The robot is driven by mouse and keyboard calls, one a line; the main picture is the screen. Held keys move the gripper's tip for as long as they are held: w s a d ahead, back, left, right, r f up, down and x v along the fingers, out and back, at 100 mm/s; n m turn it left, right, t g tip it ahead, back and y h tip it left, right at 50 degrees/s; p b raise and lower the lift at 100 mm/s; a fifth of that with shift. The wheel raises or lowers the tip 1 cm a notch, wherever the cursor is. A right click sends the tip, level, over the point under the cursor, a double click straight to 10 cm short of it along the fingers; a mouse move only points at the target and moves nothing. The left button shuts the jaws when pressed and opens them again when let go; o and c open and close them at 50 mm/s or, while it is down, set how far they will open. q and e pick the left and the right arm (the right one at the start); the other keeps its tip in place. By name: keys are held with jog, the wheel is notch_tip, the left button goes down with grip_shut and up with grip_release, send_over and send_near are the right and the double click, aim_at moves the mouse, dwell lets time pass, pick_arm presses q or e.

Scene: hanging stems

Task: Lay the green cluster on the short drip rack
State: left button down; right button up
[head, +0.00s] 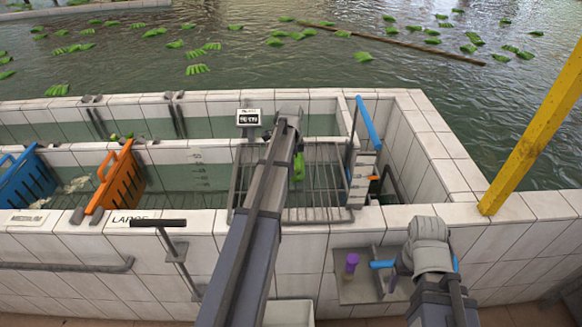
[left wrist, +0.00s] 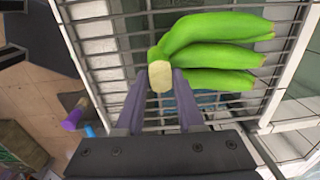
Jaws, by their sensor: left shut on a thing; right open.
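The green cluster (left wrist: 215,50) is a small hand of green bananas with a pale cut stem end. My left gripper (left wrist: 157,92) is shut on it at the stem end, and the fruits point to the right in the left wrist view. In the head view, the cluster (head: 298,167) shows just right of my left arm, over the barred drip rack (head: 325,180). Rack bars show behind it in the left wrist view; whether it touches them, I cannot tell. My right gripper (head: 428,232) is open and empty, in front of the tiled wall at the right.
A scale (head: 249,118) stands behind the rack. An orange crate (head: 118,180) and a blue crate (head: 27,183) sit in the trough at the left. A small shelf (head: 357,290) holds a purple item (head: 351,262). A yellow post (head: 535,130) rises at the right.

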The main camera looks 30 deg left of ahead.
pick_arm(q)
jog(key=shift+f, duration=0.15)
jog(key=shift+c, duration=2.2)
grip_release()
notch_tip(320, 180, up, 8)
jog(key=p, duration=0.7)
jog(key=shift+s+d+p, duration=0.1)
jog(key=shift+s+p, duration=0.05)
jog(key=shift+p, duration=0.2)
